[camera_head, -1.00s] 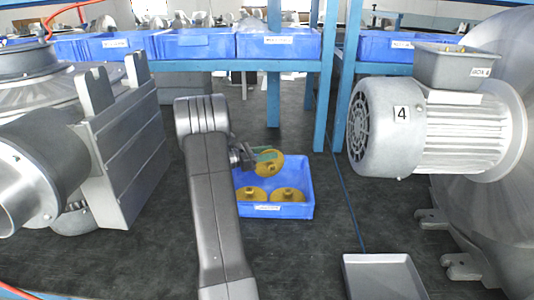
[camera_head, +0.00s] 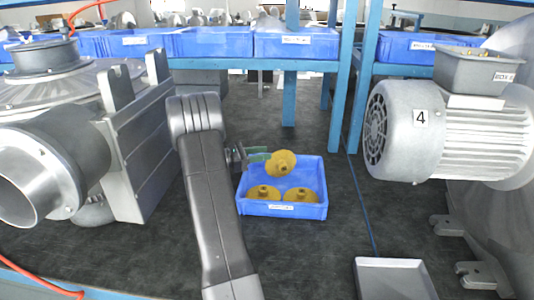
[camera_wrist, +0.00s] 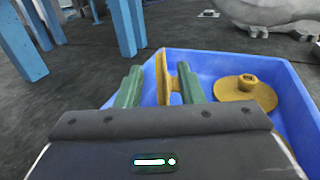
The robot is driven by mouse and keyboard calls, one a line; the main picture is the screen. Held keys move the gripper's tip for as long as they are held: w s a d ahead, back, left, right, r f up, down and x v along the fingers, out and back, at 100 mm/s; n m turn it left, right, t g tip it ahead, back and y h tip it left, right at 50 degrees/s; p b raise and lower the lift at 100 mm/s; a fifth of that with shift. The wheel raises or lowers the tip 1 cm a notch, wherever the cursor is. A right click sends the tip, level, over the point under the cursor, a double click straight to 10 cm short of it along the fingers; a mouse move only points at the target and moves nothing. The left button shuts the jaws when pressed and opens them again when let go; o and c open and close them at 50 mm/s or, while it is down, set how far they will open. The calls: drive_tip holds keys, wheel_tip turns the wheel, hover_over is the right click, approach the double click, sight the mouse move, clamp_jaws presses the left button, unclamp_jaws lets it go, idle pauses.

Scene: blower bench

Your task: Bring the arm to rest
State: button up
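My gripper (camera_head: 262,154) is at the back left edge of the blue box (camera_head: 283,210), with its green fingers pointing right. In the wrist view its two fingers (camera_wrist: 159,85) are spread apart. A yellow disc with a hub (camera_head: 281,164) stands tilted at the back of the box, just beyond the fingertips. In the wrist view this disc (camera_wrist: 161,78) shows edge-on between the fingers, with a gap on the left side. What supports it is partly hidden. Two more yellow discs lie flat in the box, at left (camera_head: 262,193) and right (camera_head: 300,196). My arm reaches up from the bottom.
A large grey blower housing (camera_head: 70,150) stands at left. A motor marked 4 (camera_head: 440,130) is at right. A grey tray (camera_head: 395,278) lies at front right. Blue shelving with blue bins (camera_head: 297,45) stands behind. Dark floor is open around the box.

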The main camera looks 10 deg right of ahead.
sight(282, 151)
drive_tip(key=d, duration=0.2)
drive_tip(key=w+d, duration=0.1)
drive_tip(key=d, duration=0.4)
drive_tip(key=shift+w+d+f, duration=0.2)
drive_tip(key=shift+d, duration=0.1)
wheel_tip(282, 151, up, 3)
drive_tip(key=shift+a+r, duration=0.15)
drive_tip(key=shift+r, duration=0.7)
